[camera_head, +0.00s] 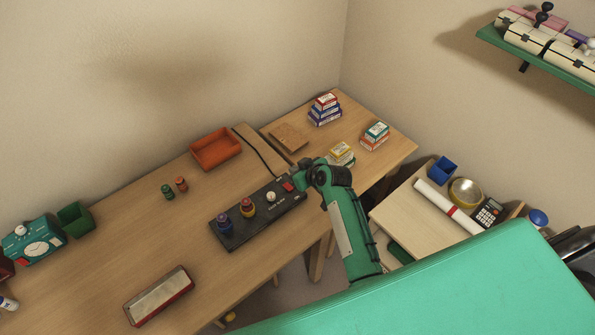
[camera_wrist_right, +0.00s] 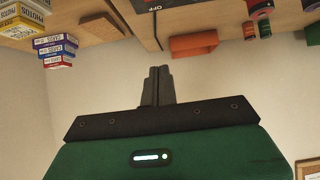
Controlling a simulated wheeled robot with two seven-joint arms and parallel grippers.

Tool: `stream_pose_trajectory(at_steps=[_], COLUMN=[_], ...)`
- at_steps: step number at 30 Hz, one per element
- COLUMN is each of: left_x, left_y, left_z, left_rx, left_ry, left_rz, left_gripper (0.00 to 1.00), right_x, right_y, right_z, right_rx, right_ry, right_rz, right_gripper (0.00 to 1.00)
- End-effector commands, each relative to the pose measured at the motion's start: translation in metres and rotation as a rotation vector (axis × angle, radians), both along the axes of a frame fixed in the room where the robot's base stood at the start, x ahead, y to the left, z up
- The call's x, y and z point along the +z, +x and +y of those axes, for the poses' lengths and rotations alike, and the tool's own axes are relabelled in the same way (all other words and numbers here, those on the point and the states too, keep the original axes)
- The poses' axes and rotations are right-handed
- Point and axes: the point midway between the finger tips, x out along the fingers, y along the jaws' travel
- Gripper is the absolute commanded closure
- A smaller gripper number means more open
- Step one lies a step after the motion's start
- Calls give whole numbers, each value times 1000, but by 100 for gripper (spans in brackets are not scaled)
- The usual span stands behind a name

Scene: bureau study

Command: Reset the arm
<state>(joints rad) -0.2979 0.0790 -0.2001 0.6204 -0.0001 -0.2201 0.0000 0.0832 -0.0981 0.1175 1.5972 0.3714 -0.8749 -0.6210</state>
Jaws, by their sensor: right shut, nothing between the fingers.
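My right arm (camera_head: 348,230) is green with dark joints and reaches up from the lower right in the head view. Its gripper (camera_head: 300,174) is above the right end of a black control panel and partly hidden by the wrist. In the right wrist view, the fingers of this gripper (camera_wrist_right: 158,72) are together with nothing between them. My left gripper is in neither view.
The black panel (camera_head: 262,228) carries several knobs on the wooden desk (camera_head: 100,268). An orange tray (camera_head: 216,150), stacked small boxes (camera_head: 325,112) and a brown mat (camera_head: 289,137) lie behind. A side table (camera_head: 405,215) stands right. The desk's left middle is clear.

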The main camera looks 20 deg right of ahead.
Motion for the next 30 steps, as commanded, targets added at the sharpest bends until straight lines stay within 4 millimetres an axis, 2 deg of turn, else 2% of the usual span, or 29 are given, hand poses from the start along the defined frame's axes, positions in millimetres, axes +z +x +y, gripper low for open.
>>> stream_pose_trajectory(at_steps=[7, 23, 26, 29, 30], left_x=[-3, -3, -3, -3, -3], left_y=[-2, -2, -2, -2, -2], left_z=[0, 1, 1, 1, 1], left_rx=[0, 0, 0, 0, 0], left_ry=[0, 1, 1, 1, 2], left_rz=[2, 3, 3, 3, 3], left_gripper=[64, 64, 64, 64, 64], right_x=[9, 9, 6, 3, 2], right_y=[-6, -7, -19, -50, -67], right_z=[-2, -2, -3, -7, -9], right_rx=[1, 1, 2, 2, 0], right_ry=[0, 0, -7, -28, -40], right_rz=[0, 2, 22, 75, 106], right_gripper=[100, 100, 100, 100, 100])
